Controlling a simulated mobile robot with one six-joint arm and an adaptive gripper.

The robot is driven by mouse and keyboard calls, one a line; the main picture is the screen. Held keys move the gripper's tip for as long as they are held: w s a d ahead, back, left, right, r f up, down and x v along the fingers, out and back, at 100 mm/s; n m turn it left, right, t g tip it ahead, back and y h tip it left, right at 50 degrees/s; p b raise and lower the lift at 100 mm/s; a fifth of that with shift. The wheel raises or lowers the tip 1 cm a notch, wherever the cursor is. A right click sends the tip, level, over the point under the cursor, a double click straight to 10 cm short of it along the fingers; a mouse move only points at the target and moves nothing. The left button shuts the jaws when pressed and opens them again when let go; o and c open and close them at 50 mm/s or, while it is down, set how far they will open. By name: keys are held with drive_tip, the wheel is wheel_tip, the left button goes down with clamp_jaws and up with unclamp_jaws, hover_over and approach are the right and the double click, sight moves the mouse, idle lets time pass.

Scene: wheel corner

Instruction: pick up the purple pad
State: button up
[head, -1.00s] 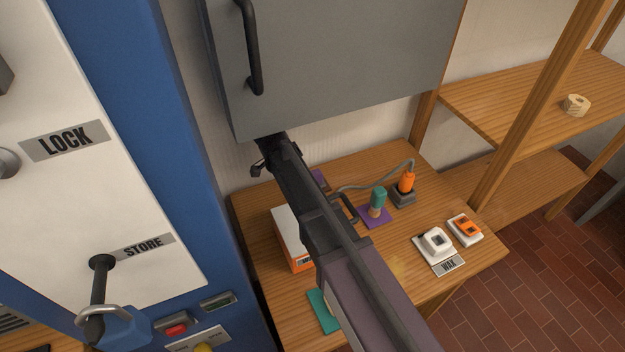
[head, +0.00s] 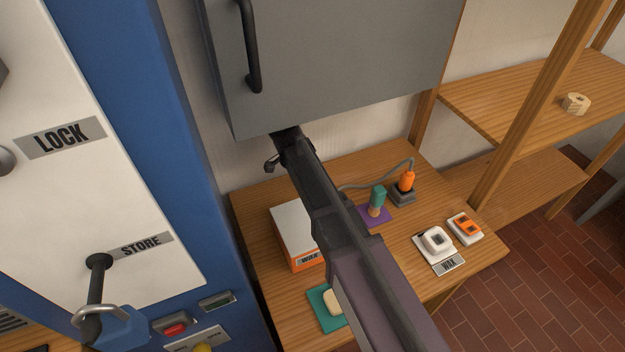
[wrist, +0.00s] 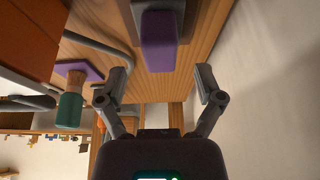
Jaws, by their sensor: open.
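A purple pad (wrist: 159,42) shows in the wrist view as a block on a dark grey base, at the top middle. It is hidden behind my arm in the head view. My gripper (wrist: 163,82) is open and empty, with its two fingers apart on either side below the pad in the picture. The fingers do not appear to touch it. A flat purple mat (head: 364,214) lies under a green-handled brush (head: 378,196); this mat also shows at the left of the wrist view (wrist: 90,71).
A white and orange wax box (head: 291,228) stands left of my arm on the wooden table (head: 258,205). A grey cabinet (head: 340,60) hangs above. A cable runs to an orange-handled tool (head: 407,182). A teal mat (head: 323,312) lies near the front.

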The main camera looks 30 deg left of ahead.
drive_tip(key=shift+b+x, duration=1.8)
drive_tip(key=shift+x, duration=0.45)
clamp_jaws()
